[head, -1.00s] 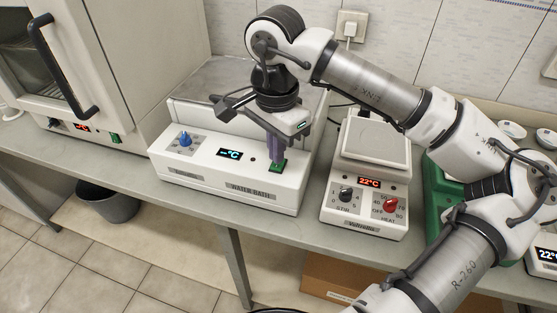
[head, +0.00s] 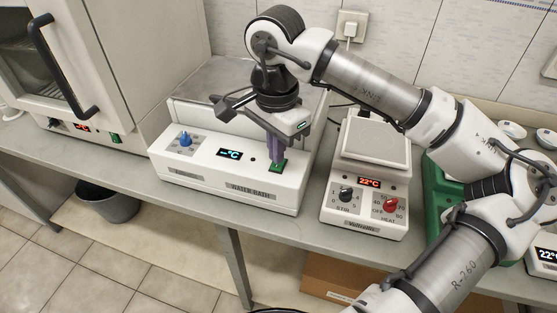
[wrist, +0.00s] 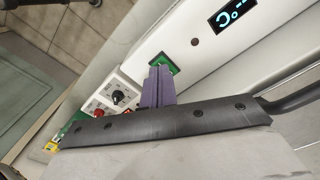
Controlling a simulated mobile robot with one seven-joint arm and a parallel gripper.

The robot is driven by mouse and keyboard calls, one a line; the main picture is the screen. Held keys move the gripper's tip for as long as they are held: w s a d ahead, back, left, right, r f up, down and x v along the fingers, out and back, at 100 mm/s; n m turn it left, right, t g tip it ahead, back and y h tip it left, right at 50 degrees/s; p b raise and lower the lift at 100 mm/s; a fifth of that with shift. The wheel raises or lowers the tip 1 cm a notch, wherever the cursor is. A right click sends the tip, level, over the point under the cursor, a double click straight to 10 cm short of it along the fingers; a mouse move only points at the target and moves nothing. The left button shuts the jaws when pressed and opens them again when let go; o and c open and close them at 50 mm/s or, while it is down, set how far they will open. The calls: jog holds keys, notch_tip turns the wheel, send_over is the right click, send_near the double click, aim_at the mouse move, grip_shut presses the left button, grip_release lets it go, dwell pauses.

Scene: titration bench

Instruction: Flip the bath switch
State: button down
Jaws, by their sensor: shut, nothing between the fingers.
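The water bath (head: 225,180) is a white box on the bench with a blue knob (head: 185,139) and a lit display (head: 230,154) showing "-°C". Its green switch (head: 279,167) sits at the right of the front panel. It also shows in the wrist view (wrist: 168,62). My gripper (head: 276,160) points down with its purple fingers shut and empty, the tips at the switch. In the wrist view the fingertips (wrist: 160,72) overlap the near edge of the switch and hide part of it. I cannot tell whether they touch it.
A stirrer hotplate (head: 364,190) reading 22°C, with black and red knobs, stands close to the right of the bath. An oven (head: 95,75) stands at the left. A green object (head: 436,190) lies further right, behind my arm. The bench edge runs in front.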

aim_at(276, 167)
jog(key=shift+f+b, duration=1)
dwell(0.5)
jog(key=shift+r, duration=0.15)
jog(key=shift+r+p, duration=1.95)
jog(key=shift+r, duration=1.5)
jog(key=shift+f, duration=0.1)
